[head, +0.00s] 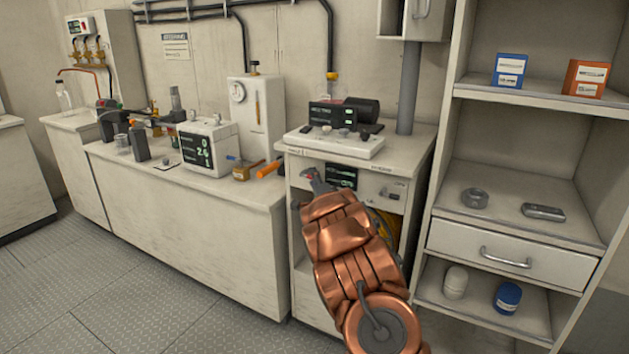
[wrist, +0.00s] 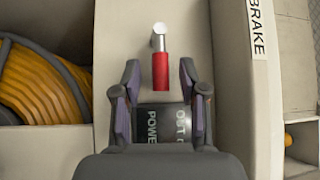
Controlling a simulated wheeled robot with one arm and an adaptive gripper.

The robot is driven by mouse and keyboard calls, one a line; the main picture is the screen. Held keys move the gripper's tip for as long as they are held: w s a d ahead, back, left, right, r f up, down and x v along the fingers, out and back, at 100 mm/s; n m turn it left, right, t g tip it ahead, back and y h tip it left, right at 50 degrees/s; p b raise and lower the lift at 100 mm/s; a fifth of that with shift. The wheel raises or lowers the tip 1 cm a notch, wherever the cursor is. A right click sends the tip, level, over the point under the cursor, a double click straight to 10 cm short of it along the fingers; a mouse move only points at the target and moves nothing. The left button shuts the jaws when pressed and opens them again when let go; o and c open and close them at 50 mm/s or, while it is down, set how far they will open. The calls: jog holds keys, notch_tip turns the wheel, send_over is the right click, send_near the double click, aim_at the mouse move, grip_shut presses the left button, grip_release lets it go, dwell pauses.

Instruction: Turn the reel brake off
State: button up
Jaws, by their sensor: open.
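In the wrist view a lever with a red grip (wrist: 160,70) and a bare metal end (wrist: 158,38) stands out from a pale panel. A "BRAKE" label (wrist: 257,28) is on the strip to its right. My gripper (wrist: 160,64) is open, with one finger on each side of the red grip; I cannot tell whether either touches it. A reel wound with yellow-orange line (wrist: 40,85) is at the left. In the head view my gripper (head: 308,186) is at the front of the cabinet, and the reel (head: 386,228) shows partly behind my arm. I cannot make out the lever there.
A dark display (wrist: 165,118) with "POWER" lettering lies between my finger bases in the wrist view. The cabinet top (head: 415,145) carries instruments. Open shelves (head: 530,168) stand close on the right, a long bench (head: 190,230) on the left. Floor at left is clear.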

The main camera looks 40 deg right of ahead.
jog(key=shift+c, duration=0.2)
grip_shut()
dwell(0.6)
